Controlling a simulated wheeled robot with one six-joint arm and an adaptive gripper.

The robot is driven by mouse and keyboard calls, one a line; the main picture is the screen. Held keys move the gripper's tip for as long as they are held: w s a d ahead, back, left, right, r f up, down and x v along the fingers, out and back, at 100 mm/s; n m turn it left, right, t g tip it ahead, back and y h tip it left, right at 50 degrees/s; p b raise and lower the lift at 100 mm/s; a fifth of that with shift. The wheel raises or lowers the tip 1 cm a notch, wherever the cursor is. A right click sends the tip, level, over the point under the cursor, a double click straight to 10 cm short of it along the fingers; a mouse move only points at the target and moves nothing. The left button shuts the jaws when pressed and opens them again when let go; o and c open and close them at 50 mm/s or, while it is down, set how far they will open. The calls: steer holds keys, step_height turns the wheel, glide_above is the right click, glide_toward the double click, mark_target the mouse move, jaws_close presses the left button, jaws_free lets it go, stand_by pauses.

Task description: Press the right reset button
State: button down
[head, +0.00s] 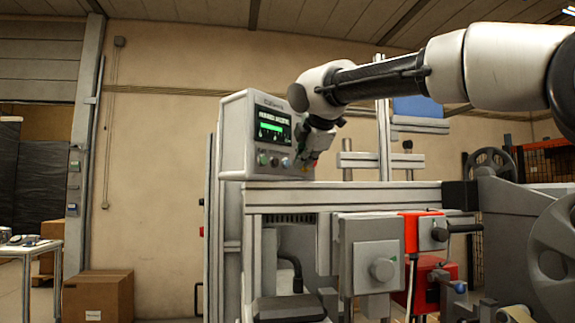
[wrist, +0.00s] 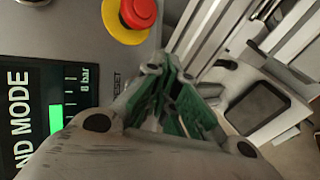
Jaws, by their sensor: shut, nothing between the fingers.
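A grey control box (head: 238,135) with a lit display (head: 270,126) stands on the machine frame. Below the display is a row of small buttons, among them a green one (head: 262,159) and a blue one (head: 286,163). I cannot tell whether the fingertips touch the panel.
A red emergency stop on a yellow ring (wrist: 130,20) is close to my fingers in the wrist view. Aluminium rails (head: 345,194) run below and right of the box. A red block (head: 420,230) and a handwheel (head: 552,262) are at right.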

steer(key=s+d, duration=0.2)
steer(key=d, duration=0.1)
steer(key=shift+s+d, duration=0.3)
stand_by(0.7)
